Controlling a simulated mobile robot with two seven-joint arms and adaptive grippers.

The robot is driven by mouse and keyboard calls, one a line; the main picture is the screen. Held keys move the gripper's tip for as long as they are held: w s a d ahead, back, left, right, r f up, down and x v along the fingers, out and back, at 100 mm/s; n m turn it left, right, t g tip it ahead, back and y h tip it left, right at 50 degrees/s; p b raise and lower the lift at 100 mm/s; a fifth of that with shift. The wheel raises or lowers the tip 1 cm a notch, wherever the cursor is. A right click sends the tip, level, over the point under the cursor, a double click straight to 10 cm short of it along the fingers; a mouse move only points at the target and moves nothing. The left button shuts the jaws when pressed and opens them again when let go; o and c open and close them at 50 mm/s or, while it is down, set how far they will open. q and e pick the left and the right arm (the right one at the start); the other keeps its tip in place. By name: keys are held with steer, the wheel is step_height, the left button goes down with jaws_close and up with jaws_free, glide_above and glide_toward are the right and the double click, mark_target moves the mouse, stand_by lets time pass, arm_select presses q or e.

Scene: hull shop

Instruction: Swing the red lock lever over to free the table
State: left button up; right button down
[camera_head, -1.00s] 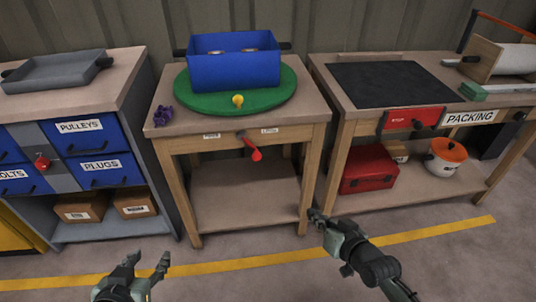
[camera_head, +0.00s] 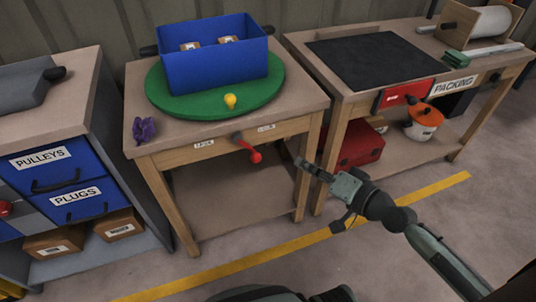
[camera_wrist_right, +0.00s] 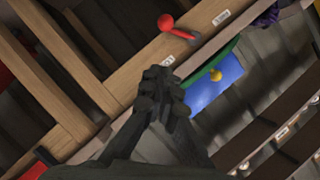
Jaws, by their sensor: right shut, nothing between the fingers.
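The red lock lever (camera_head: 248,148) is on the front rail of the middle table, between two small white labels; its knob hangs down and to the right of its dark pivot. It also shows in the right wrist view (camera_wrist_right: 178,29). The green round table (camera_head: 160,100) bears a blue open box (camera_head: 215,72) and a yellow knob (camera_head: 230,101) at its front. My right gripper (camera_head: 304,165) is shut and empty, just right of the lever and apart from it. In the right wrist view its fingers (camera_wrist_right: 160,85) meet below the lever. My left gripper is not visible.
A purple object (camera_head: 144,130) lies on the left corner of the tabletop. A drawer cabinet (camera_head: 95,125) stands at left. The packing bench (camera_head: 345,85) stands at right, with a red case (camera_head: 360,147) and an orange-lidded pot (camera_head: 423,122) beneath. The floor in front is clear.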

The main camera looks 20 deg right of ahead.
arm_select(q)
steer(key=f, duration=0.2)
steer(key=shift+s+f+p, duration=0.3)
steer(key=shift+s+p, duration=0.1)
arm_select(e)
steer(key=w+a+f, duration=0.4)
steer(key=w+a, duration=0.2)
steer(key=w, duration=0.2)
steer(key=shift+w+f, duration=0.3)
steer(key=shift+w, duration=0.05)
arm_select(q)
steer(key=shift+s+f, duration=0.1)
